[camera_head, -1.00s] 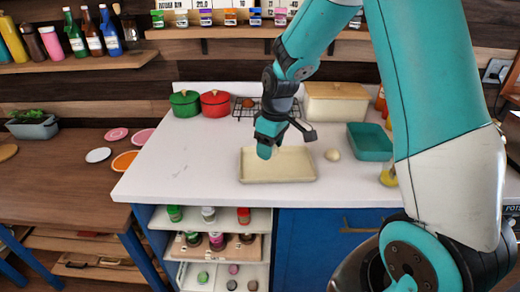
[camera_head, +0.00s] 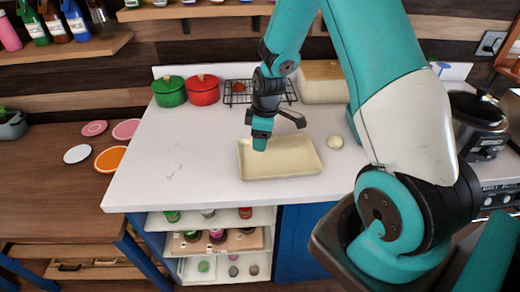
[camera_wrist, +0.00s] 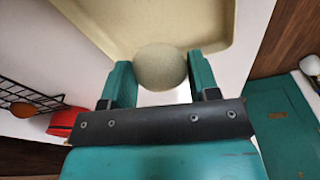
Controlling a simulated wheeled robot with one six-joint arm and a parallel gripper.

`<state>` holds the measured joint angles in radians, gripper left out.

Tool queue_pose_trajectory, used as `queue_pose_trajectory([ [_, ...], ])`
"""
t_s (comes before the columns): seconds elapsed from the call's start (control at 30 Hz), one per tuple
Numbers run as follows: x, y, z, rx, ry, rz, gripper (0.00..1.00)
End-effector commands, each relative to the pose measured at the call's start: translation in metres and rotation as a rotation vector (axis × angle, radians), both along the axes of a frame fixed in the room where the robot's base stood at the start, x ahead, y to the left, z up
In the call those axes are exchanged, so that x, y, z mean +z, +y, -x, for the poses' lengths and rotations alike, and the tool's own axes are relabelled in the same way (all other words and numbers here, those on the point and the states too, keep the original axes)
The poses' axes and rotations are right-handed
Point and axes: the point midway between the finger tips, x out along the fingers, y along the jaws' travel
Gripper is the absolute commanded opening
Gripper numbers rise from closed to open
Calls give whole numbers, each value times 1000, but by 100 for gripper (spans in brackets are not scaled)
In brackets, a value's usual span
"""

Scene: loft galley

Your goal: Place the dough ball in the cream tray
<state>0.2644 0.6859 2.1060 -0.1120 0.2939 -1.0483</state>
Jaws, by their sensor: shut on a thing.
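The cream tray (camera_head: 292,160) is a shallow rectangular tray lying on the white counter. My gripper (camera_head: 260,145) is over the tray's left part in the head view. In the wrist view my gripper (camera_wrist: 160,80) is shut on a round beige ball, the dough ball (camera_wrist: 160,66), between its two teal fingers. The tray also shows beyond the ball in the wrist view (camera_wrist: 195,25). The held ball is hidden in the head view. I cannot tell its exact height above the tray.
A green pot (camera_head: 169,91), a red pot (camera_head: 203,89), a wire rack (camera_head: 236,97) and a cream box (camera_head: 320,85) stand behind. The counter (camera_head: 180,150) left of the tray is clear.

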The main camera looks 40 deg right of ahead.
Motion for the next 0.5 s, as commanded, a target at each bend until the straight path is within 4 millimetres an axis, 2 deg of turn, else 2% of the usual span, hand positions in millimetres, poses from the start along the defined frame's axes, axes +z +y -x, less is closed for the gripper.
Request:
queue_pose_trajectory([
  [0.1, -16, 1, 0, 1, 2, -1, 32],
  [0.23, -27, 2, 0, 2, 2, 0, 32],
  [0.4, -51, 2, 0, 1, 3, 0, 32],
  [0.5, -60, 2, 0, 1, 1, -1, 32],
])
